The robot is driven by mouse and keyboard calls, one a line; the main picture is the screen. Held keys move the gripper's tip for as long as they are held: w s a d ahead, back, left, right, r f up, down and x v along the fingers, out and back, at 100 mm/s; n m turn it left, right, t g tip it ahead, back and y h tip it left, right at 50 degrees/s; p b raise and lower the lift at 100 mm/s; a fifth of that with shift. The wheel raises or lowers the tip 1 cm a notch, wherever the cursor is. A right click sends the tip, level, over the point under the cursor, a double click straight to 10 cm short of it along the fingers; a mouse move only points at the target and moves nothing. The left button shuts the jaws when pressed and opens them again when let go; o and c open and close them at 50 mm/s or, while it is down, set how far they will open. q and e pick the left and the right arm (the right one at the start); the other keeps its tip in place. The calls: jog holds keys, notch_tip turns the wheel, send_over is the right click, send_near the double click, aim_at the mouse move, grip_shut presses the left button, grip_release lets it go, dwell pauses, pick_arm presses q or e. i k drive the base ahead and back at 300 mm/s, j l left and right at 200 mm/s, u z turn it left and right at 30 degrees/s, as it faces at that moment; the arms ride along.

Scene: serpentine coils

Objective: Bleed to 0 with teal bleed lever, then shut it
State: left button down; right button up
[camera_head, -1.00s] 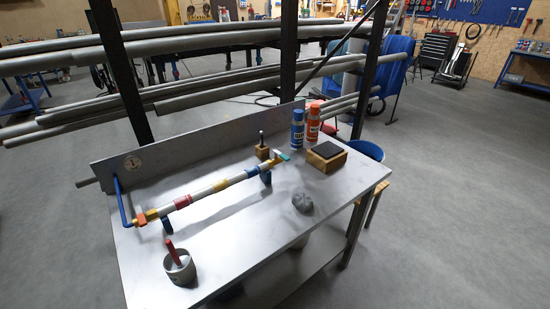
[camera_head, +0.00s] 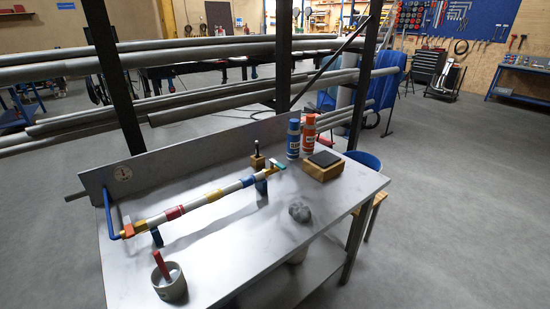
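A pipe run (camera_head: 205,200) with white, red, yellow and blue sections lies on supports along the grey metal table (camera_head: 225,240). A small teal lever (camera_head: 278,166) sits at its right, far end. An orange-red piece (camera_head: 127,230) sits at its left, near end, beside a brass fitting. A blue tube (camera_head: 109,212) rises from that end toward the back panel. A round gauge (camera_head: 123,173) is on the back panel; its reading is too small to tell. Neither of my grippers is in view.
A grey cup (camera_head: 171,287) with a red-handled tool stands front left. A blue bottle (camera_head: 293,139), an orange bottle (camera_head: 309,134), a wooden block with a dark top (camera_head: 324,166) and a crumpled grey lump (camera_head: 299,211) stand right. Grey pipes on a rack (camera_head: 200,52) cross behind the table.

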aim_at(280, 166)
jog(key=l+z, duration=0.15)
jog(key=l, duration=0.25)
jog(key=i+l+z, duration=0.15)
jog(key=l, duration=0.25)
jog(key=i+l+z, duration=0.15)
jog(key=l, duration=0.25)
jog(key=l+z, duration=0.15)
jog(key=l, duration=0.25)
jog(key=i, duration=0.05)
